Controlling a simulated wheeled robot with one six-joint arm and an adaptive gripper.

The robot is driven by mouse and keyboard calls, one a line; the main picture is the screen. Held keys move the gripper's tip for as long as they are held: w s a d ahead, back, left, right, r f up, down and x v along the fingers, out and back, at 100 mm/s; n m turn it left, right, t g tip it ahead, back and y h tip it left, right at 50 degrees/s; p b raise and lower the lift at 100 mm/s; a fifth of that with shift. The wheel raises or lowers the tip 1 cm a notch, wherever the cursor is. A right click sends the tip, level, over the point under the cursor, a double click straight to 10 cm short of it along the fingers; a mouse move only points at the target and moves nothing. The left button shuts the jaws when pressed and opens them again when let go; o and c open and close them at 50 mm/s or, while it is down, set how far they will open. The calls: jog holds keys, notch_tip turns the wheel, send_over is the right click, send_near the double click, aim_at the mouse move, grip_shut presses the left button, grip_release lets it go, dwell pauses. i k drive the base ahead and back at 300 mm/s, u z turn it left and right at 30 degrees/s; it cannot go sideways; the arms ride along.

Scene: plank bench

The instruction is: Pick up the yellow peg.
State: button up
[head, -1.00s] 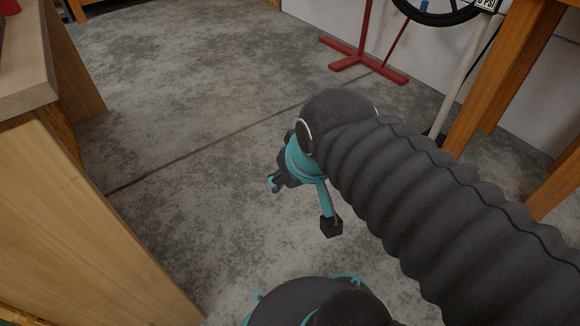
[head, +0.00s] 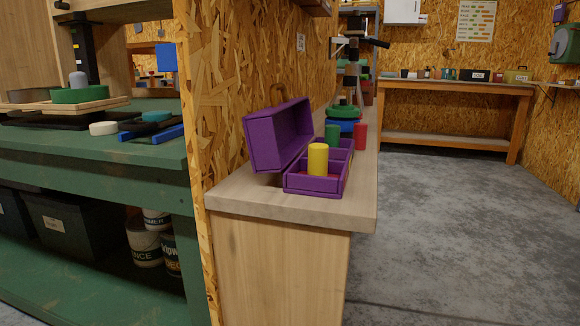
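The yellow peg (head: 318,160) is a short upright cylinder. It stands in the front part of an open purple box (head: 316,188) on the near end of a wooden bench (head: 362,207). The box's purple lid (head: 280,135) is tilted up on the left side. The peg's lower end is hidden by the box's front wall. My gripper is not in this view.
A green peg (head: 332,137) and a red peg (head: 360,137) stand behind the yellow one. A chipboard wall (head: 232,90) rises left of the bench. A green workbench (head: 90,160) is at the left. Open concrete floor (head: 450,220) lies to the right.

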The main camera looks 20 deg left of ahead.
aim_at(318, 153)
jog(key=u, duration=1.15)
jog(key=k, duration=0.2)
jog(key=u, duration=0.15)
jog(key=i, duration=0.25)
jog(key=u, duration=2.5)
jog(key=k, duration=0.85)
jog(key=z, duration=0.75)
